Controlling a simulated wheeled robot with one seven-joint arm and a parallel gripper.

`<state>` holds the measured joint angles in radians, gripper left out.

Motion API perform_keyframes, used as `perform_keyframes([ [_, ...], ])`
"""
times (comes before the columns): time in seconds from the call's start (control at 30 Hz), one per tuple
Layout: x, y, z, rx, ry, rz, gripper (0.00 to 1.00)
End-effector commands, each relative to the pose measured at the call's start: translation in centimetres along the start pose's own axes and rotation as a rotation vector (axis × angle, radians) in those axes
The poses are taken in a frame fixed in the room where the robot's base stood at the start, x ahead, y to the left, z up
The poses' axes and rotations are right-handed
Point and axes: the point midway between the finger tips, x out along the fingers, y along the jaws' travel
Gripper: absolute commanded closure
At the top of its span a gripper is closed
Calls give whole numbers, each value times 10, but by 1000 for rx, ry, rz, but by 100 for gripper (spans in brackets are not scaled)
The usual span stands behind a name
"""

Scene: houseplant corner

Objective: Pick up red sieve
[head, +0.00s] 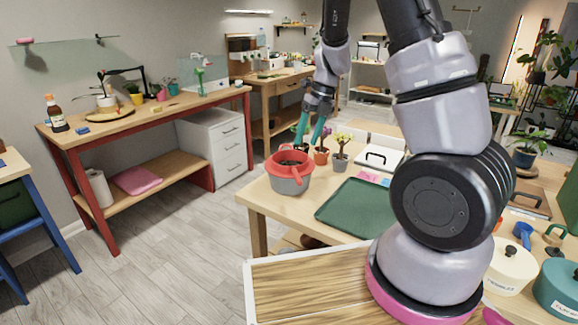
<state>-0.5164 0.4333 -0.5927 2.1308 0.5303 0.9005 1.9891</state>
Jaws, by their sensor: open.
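The red sieve (275,168) sits on top of a grey pot (291,185) at the left end of the wooden table. Its red rim circles the pot's mouth, and dark contents show inside. My gripper (308,142), with teal fingers, points down just above and behind the sieve, slightly to its right. It is open with nothing visible between the fingers. I cannot tell whether a fingertip touches the sieve.
Small potted plants (341,155) stand right of the sieve, close to my gripper. A green mat (352,207) lies on the table (265,197) in front. Lidded pots (512,265) stand at the right. A red-framed bench (120,122) is at the left across clear floor.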

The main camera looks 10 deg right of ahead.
Motion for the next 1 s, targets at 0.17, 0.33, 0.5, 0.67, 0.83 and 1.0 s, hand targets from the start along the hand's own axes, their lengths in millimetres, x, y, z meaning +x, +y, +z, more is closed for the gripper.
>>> perform_keyframes([
  [0.17, 36, -15, 6, 238, 41, -53, 42],
  [0.33, 54, -20, 7, 305, 49, -68, 42],
  [0.5, 81, -21, 5, 305, 49, -68, 42],
  [0.67, 97, -22, 5, 303, 47, -67, 42],
  [0.83, 112, -20, 6, 302, 48, -68, 42],
  [1.0, 138, -18, 8, 301, 48, -67, 42],
])
